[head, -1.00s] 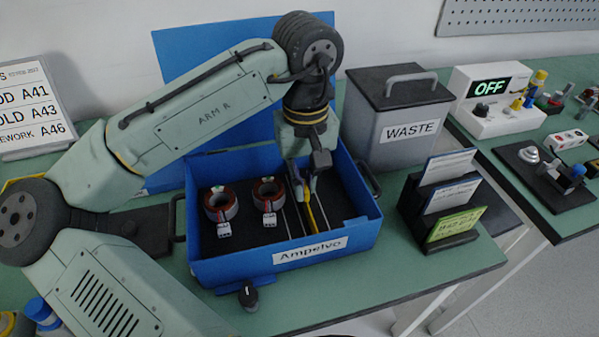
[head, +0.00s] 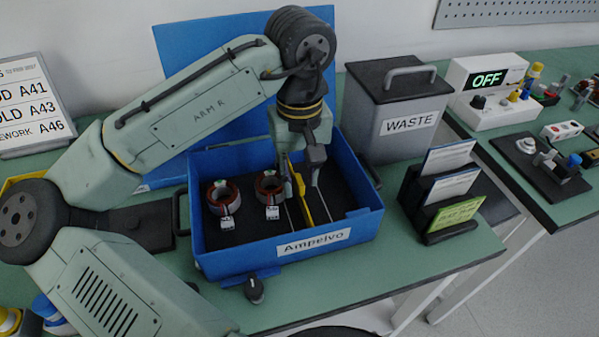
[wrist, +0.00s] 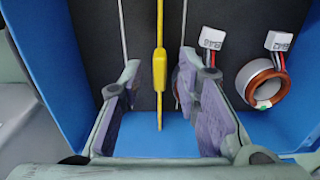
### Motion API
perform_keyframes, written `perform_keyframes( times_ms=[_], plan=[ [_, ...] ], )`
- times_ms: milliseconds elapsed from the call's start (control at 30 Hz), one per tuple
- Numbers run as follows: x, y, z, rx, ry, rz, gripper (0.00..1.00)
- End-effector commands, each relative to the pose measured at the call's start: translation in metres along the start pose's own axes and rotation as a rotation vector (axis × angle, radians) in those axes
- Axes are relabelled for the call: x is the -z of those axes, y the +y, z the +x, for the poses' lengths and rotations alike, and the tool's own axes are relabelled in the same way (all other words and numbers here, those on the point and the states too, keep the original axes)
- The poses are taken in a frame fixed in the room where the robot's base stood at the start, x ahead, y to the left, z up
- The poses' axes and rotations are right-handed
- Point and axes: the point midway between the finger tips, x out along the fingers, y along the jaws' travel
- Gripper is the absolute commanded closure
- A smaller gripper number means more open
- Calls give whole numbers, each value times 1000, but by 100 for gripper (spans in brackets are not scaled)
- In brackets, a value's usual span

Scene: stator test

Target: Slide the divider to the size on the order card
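The yellow divider (head: 306,200) stands in the blue box (head: 235,262) labelled Ampelvo, right of two copper-wound stators. It also shows in the wrist view (wrist: 160,70), with a thicker block on it. My gripper (head: 298,180) is down in the box at the divider. In the wrist view my gripper (wrist: 163,100) is open, one finger on each side of the divider, with gaps on both sides. Thin pale lines run on the dark floor beside it. A green card (head: 455,214) stands at the front of a black rack; its print is too small to read.
Two stators (head: 222,197) (head: 269,190) with white connectors sit in the box's left part. The grey WASTE bin (head: 390,125) stands close behind the box on the right. The card rack (head: 418,208) is to the right. A dark knob (head: 254,290) sits at the box's front.

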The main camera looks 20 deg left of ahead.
Motion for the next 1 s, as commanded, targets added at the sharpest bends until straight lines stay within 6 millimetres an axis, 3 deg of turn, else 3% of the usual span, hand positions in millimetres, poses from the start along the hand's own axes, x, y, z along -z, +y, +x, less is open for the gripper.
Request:
perform_keyframes(
  times_ms=[267, 700, 1000],
  plan=[
    [0, 0, -10, 1, 0, -1, 70],
    [0, 0, -97, 2, 3, -2, 70],
    [0, 0, -120, 0, 0, 0, 70]
  ],
)
